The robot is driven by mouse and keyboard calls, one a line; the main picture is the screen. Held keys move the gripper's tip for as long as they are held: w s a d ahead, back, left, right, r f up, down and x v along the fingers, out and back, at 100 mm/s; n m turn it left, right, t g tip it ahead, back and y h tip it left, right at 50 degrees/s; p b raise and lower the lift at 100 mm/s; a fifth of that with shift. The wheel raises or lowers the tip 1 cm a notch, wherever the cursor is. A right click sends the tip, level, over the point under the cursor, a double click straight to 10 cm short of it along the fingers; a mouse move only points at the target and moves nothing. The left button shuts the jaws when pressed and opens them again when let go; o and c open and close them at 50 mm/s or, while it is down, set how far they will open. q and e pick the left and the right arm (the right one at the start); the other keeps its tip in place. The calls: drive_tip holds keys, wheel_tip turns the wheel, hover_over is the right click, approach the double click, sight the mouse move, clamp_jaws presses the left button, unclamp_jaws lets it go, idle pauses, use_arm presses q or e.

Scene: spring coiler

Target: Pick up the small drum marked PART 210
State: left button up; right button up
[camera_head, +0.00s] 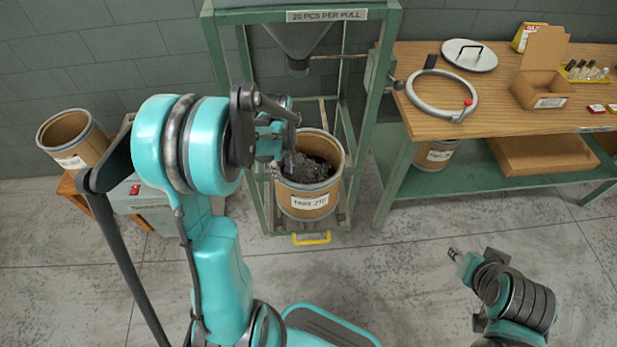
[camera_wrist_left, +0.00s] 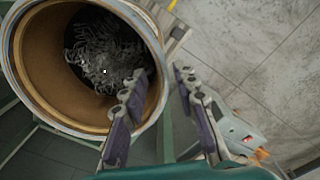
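A small brown drum (camera_head: 306,200) with a handwritten label, which seems to read PART 210, stands upright in the green stand. It holds dark coiled springs (camera_head: 311,168). In the left wrist view, the drum's rim (camera_wrist_left: 158,50) and the springs (camera_wrist_left: 105,50) show from above. My left gripper (camera_head: 290,158) is at the drum's near-left rim. In the left wrist view, its fingers (camera_wrist_left: 160,78) are apart, one over the opening and one outside the wall, with the rim between them. Contact cannot be told. My right gripper (camera_head: 455,254) is low at the right, away from the drum; its fingers are too small to judge.
The green stand's posts (camera_head: 368,130) and a hopper (camera_head: 298,42) surround the drum. A yellow handle (camera_head: 311,238) sits at its front. Other drums stand at the left (camera_head: 75,140) and under the wooden bench (camera_head: 435,155). A clamp ring (camera_head: 441,96) and lid (camera_head: 469,54) lie on the bench.

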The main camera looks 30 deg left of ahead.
sight(284, 178)
use_arm(q)
wheel_tip(284, 178, down, 5)
drive_tip(key=shift+w+a+b, duration=0.15)
drive_tip(key=shift+b, duration=1.05)
drive_tip(key=shift+r, duration=0.1)
drive_tip(key=shift+c, duration=0.3)
clamp_jaws()
drive_tip(key=shift+r, duration=0.15)
